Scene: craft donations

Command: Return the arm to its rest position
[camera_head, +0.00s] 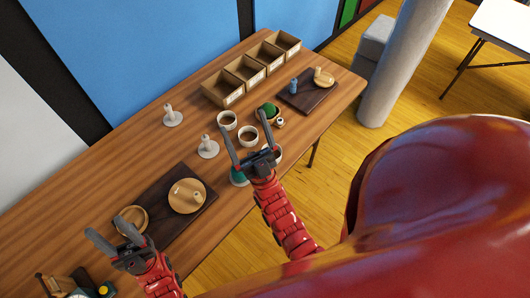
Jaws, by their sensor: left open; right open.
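My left gripper (107,239) is open and empty at the lower left, above the near side of the wooden table, close to a round wooden dish (131,216). My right gripper (247,144) is open over the middle of the table, with its fingers pointing away from me. Two white cups (227,119) (248,136) stand just beyond and beside its fingers. A teal item (238,178) is partly hidden behind that gripper. Both red arms come in from the bottom of the view.
The wooden table (70,190) runs along a blue wall. Open wooden boxes (222,90) stand at the back. White stands (172,117) (208,148) are upright. Tools (58,284) lie lower left. A grey column (400,70) stands right.

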